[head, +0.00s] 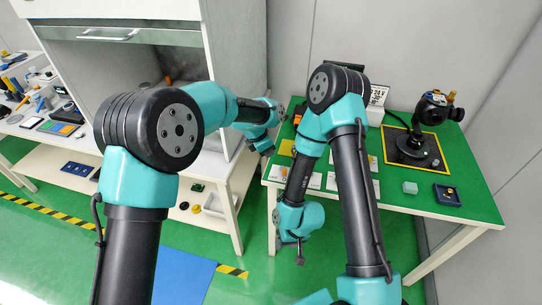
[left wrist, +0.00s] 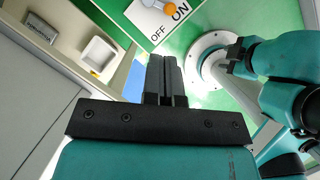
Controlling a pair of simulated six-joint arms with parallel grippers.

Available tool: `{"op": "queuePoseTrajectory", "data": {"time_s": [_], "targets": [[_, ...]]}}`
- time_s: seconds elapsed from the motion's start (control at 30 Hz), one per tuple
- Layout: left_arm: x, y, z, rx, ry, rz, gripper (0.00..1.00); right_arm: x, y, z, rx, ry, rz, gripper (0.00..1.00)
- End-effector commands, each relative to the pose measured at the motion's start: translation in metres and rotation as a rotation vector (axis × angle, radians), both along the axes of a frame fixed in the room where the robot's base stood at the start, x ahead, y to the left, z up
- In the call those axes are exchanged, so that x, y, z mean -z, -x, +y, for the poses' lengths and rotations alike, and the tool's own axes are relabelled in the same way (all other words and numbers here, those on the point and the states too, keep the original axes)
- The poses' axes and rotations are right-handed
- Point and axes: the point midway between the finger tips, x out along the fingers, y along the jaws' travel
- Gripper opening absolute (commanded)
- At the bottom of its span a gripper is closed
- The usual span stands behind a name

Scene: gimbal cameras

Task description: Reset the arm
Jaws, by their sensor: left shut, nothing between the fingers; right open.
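My left gripper (head: 264,146) is at the end of the arm from the left, in front of the grey cabinet and near the left edge of the green table. In the left wrist view its two dark fingers (left wrist: 166,75) are together with nothing between them. My right gripper (head: 299,259) hangs lower, pointing down in front of the table's front edge. It is open and empty, small in the head view. Parts of my teal and black arms cover the middle of the head view.
The green table (head: 405,203) holds a black device on a yellow-edged mat (head: 438,163), a pale green cube (head: 410,187) and a dark blue tray (head: 436,194). A white ON/OFF panel (left wrist: 143,16) shows in the left wrist view. A shelf unit stands left.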

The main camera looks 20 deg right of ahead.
Motion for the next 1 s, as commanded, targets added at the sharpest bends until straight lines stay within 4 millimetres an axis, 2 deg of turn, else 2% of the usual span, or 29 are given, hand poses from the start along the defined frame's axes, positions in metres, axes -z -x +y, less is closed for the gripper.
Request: {"op": "queuePoseTrajectory", "data": {"time_s": [0.5, 0.63, 0.77, 1.0], "targets": [[0.0, 0.0, 0.001, 0.001, -0.001, 0.001, 0.0, 0.0, 0.0, 0.0, 0.0, 0.0, 0.0, 0.44], [0.009, -0.004, 0.014, 0.021, -0.002, -0.009, 0.0, 0.0, 0.0, 0.0, 0.0, 0.0, 0.0, 0.44], [0.033, -0.011, 0.047, 0.088, -0.003, -0.039, 0.0, 0.0, 0.0, 0.0, 0.0, 0.0, 0.0, 0.44], [0.1, -0.014, 0.147, 0.295, -0.008, -0.142, 0.0, 0.0, 0.0, 0.0, 0.0, 0.0, 0.0, 0.44]]}}
